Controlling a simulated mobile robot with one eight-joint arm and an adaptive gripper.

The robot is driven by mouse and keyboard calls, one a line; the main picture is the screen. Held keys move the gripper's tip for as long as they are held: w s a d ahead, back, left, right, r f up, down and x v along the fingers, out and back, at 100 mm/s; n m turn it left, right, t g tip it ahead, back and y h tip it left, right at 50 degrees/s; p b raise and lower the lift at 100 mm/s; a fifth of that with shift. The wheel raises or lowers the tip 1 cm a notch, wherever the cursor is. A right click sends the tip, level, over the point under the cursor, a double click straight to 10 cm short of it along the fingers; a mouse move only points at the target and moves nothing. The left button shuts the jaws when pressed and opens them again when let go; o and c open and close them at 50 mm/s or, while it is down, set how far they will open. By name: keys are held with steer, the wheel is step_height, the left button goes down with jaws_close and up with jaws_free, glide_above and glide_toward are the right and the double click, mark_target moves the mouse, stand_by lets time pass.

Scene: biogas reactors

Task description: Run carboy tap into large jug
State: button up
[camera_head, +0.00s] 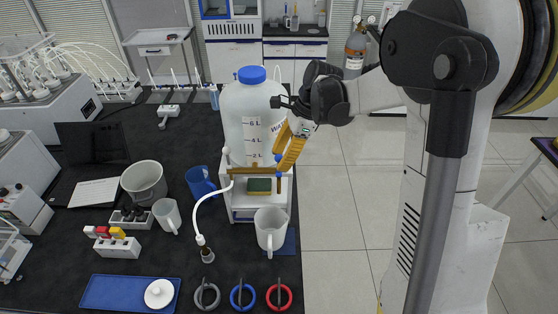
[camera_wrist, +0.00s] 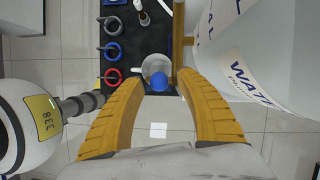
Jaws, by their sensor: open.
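The white carboy (camera_head: 248,108) with a blue cap stands on a white stand (camera_head: 229,200), marked with litre levels. A blue tap part (camera_head: 278,158) shows at its lower right front, and in the wrist view a round blue piece (camera_wrist: 160,84) lies between my fingertips. The large white jug (camera_head: 270,232) stands on a blue mat below the tap; it also shows in the wrist view (camera_wrist: 153,64), partly behind the blue piece. My gripper (camera_head: 284,155), with yellow fingers, is open beside the carboy at the tap. I cannot tell whether the fingers touch it.
A smaller white mug (camera_head: 167,214), a blue mug (camera_head: 200,182) and a grey pot (camera_head: 144,182) stand left of the stand. Several coloured clamps lie at the front edge. Floor is open at right.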

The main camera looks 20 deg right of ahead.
steer(key=shift+x, duration=0.75)
steer(key=c, duration=0.9)
jaws_close()
